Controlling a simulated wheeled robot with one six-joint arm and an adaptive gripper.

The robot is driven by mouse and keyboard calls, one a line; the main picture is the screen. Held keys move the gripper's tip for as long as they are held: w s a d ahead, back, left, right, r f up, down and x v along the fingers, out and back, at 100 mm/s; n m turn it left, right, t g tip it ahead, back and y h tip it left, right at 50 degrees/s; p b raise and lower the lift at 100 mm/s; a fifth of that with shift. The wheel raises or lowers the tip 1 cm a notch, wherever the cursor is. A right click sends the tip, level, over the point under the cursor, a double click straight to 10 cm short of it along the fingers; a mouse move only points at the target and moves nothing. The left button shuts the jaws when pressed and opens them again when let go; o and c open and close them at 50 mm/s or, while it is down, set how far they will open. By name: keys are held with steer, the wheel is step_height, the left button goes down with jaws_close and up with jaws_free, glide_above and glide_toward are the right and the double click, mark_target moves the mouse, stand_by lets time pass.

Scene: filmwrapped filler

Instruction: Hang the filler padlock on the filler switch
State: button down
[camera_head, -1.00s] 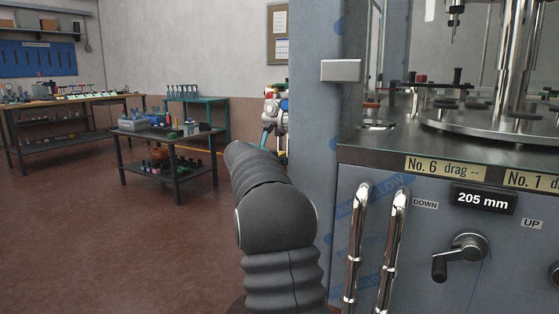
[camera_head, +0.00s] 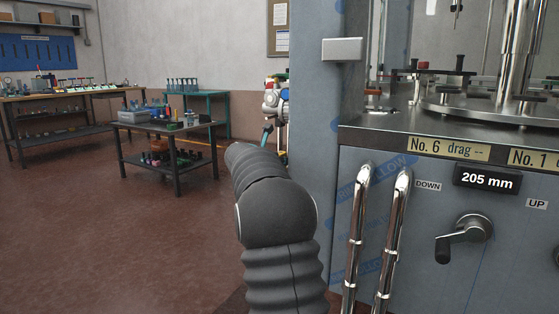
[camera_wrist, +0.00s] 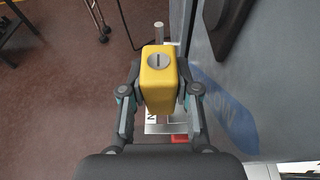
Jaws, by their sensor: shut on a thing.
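My gripper (camera_wrist: 159,90) is shut on a yellow padlock (camera_wrist: 158,92), seen in the wrist view with its round silver keyhole face toward the camera. The padlock's shackle is hidden. Behind and below the padlock, a pale plate (camera_wrist: 152,128) with a letter N and a red piece (camera_wrist: 180,139) show in part, close to the grey machine wall. They look like part of the switch, but the padlock covers most of it. A short metal rod (camera_wrist: 159,33) stands beyond the padlock. I cannot tell whether the padlock touches any of these.
The grey filler machine (camera_head: 415,235) fills the right, with chrome pipes (camera_head: 393,240), a crank (camera_head: 466,232) and a 205 mm display (camera_head: 486,180). Its wall runs close along the gripper's right side. A low table (camera_head: 190,133) stands further left, with open red floor (camera_head: 110,240) before it.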

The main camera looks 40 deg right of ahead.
steer(key=shift+f+b, duration=1.35)
steer(key=shift+f, duration=0.75)
steer(key=shift+f, duration=0.35)
steer(key=c, duration=0.8)
jaws_free()
steer(key=shift+o, duration=0.2)
steer(key=v, duration=1.2)
